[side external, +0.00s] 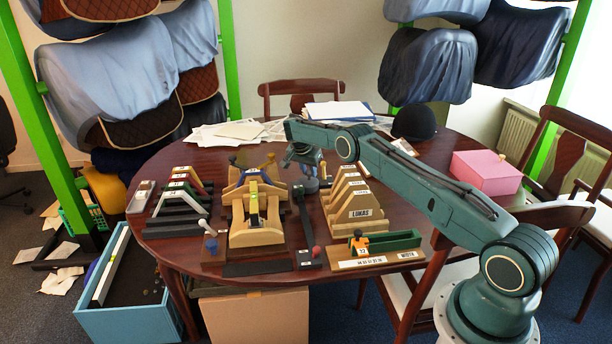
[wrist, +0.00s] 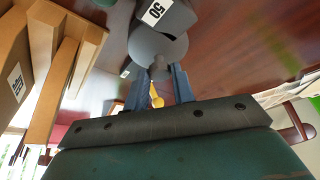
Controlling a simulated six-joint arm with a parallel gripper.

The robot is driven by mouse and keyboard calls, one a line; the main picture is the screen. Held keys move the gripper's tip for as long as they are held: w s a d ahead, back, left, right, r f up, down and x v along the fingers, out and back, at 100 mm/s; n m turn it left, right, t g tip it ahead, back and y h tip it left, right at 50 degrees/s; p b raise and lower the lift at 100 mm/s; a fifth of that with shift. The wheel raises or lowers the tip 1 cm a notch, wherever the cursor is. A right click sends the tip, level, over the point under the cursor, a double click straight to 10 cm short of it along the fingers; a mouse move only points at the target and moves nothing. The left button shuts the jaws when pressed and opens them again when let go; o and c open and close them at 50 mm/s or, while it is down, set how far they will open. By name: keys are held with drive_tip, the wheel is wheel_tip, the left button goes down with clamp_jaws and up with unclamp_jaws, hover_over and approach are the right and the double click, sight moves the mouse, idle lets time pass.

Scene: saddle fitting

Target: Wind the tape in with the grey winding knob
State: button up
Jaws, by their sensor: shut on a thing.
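The grey winding knob (wrist: 161,72) shows in the wrist view on a round grey disc (wrist: 150,48). The disc is on a dark grey case (wrist: 172,16) with a white label reading 50. My gripper (wrist: 161,80) is shut on the knob, with one blue-grey finger on each side. In the side view my gripper (side external: 309,168) is low over the middle of the table, above a small grey-blue body (side external: 311,185). My wrist partly hides that spot. I cannot make out the tape for certain in either view.
Wooden stands with labels (side external: 357,213) are close to the right, and a wooden frame (side external: 256,222) is to the left. A dark bar with a red knob (side external: 306,226) lies in front.

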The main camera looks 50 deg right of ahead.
drive_tip(key=o, duration=1)
drive_tip(key=shift+r, duration=0.1)
drive_tip(key=v, duration=1.3)
drive_tip(key=shift+r, duration=0.35)
